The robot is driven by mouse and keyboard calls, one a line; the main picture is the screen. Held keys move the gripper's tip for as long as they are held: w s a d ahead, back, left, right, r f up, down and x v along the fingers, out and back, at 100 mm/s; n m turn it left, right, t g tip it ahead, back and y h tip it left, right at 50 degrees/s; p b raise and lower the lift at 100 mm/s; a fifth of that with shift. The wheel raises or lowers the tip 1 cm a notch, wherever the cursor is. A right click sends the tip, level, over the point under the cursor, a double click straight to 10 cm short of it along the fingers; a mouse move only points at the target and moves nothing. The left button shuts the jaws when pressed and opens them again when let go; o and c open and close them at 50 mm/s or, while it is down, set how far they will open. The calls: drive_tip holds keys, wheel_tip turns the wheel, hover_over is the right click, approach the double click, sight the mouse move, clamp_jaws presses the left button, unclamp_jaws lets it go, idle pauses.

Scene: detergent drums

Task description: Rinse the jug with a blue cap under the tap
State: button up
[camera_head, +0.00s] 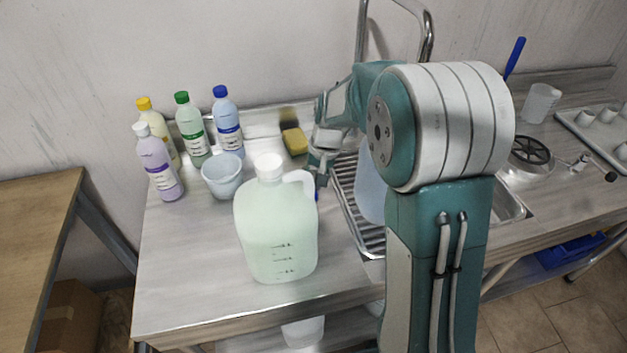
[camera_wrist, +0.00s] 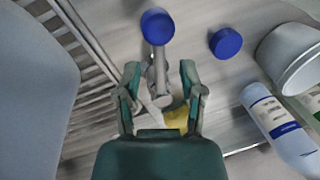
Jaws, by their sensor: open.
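A pale bluish jug (camera_head: 370,190) stands at the sink, mostly hidden behind my arm; its top is out of sight. What looks like its smooth body (camera_wrist: 35,85) fills the left of the wrist view. A loose blue cap (camera_wrist: 225,43) lies on the counter; a bit of blue shows beside the front jug in the head view. The tap (camera_head: 427,35) rises behind my arm. My gripper (camera_wrist: 160,75) is open; a grey stem with a round blue end (camera_wrist: 157,27), perhaps a tap handle, shows between and past its fingers. In the head view my gripper (camera_head: 322,165) is left of the sink.
A pale green jug with a white cap (camera_head: 277,235) stands on the counter in front. A white cup (camera_head: 222,177), several bottles (camera_head: 190,128) and a yellow sponge (camera_head: 294,141) are behind it. The drainer (camera_head: 350,205) borders the sink. The counter's front left is clear.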

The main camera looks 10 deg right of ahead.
wheel_tip(320, 180, up, 10)
drive_tip(key=d, duration=0.2)
drive_tip(key=shift+s+r, duration=0.2)
drive_tip(key=shift+r, duration=0.05)
idle(0.6)
clamp_jaws()
drive_tip(key=w+a+f+n+g+h, duration=0.1)
drive_tip(key=a+f+n+h, duration=0.15)
drive_tip(key=a+n, duration=0.5)
drive_tip(key=w+a+f+n+h, duration=0.1)
drive_tip(key=a+n+h, duration=0.25)
drive_tip(key=n, duration=0.75)
drive_tip(key=shift+m+y, duration=0.35)
drive_tip(key=shift+y, duration=0.15)
drive_tip(key=x, duration=0.9)
drive_tip(key=shift+s+f, duration=0.25)
drive_tip(key=shift+f, duration=0.2)
drive_tip(key=shift+s+d+r, duration=0.15)
drive_tip(key=shift+d, duration=0.45)
drive_tip(key=shift+s+d+r, duration=0.15)
drive_tip(key=shift+d, duration=0.5)
drive_tip(key=shift+s+d+r, duration=0.15)
drive_tip(key=shift+d, duration=0.45)
